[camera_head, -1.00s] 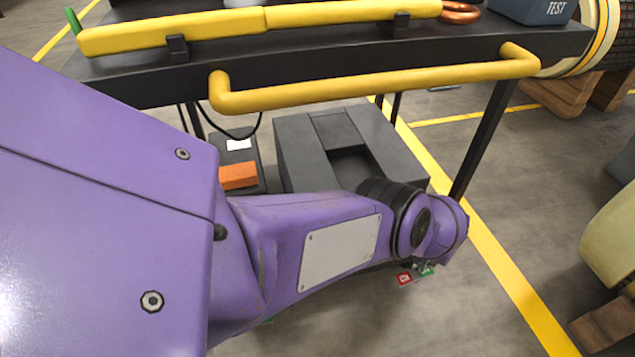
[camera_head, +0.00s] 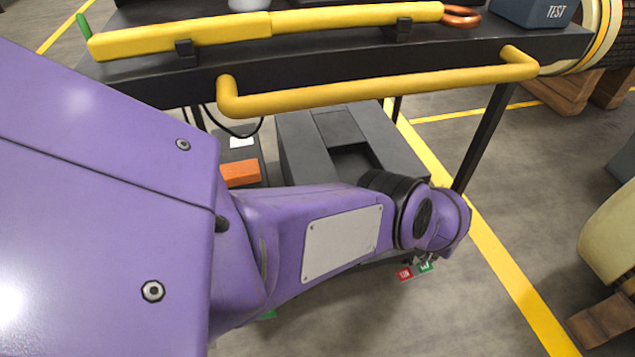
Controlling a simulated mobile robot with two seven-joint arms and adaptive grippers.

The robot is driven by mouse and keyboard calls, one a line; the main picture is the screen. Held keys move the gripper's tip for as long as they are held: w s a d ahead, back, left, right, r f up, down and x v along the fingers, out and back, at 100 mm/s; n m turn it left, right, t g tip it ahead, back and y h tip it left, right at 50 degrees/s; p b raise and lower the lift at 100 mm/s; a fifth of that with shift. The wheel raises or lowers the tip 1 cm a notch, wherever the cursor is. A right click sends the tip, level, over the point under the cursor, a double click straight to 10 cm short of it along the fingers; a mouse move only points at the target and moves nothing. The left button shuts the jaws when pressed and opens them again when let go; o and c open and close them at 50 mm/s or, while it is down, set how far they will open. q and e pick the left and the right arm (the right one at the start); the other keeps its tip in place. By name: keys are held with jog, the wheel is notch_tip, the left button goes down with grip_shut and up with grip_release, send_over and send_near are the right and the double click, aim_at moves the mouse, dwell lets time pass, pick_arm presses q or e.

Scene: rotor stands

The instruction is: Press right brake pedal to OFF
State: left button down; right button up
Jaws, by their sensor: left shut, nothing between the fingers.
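A red label (camera_head: 404,274) and a green label (camera_head: 426,267) show low by the cart's right front leg, just below my left wrist (camera_head: 437,220). I take them to mark the right brake pedal; the pedal itself is mostly hidden behind my wrist, and its position cannot be read. My left gripper is shut and empty, with its fingers almost wholly hidden behind the wrist. Whether it touches the pedal cannot be seen. Another green patch (camera_head: 268,314) shows under my left forearm. My right gripper is not in view.
The cart's yellow handle bar (camera_head: 380,88) crosses above my forearm. Its dark leg (camera_head: 484,140) stands close to my wrist. A grey block (camera_head: 345,140) and an orange block (camera_head: 240,173) are underneath.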

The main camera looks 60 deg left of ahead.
aim_at(426, 266)
pick_arm(q)
notch_tip(426, 266, up, 6)
jog(key=p, duration=0.3)
jog(key=shift+f, duration=0.25)
jog(key=shift+f, duration=0.1)
dwell(0.3)
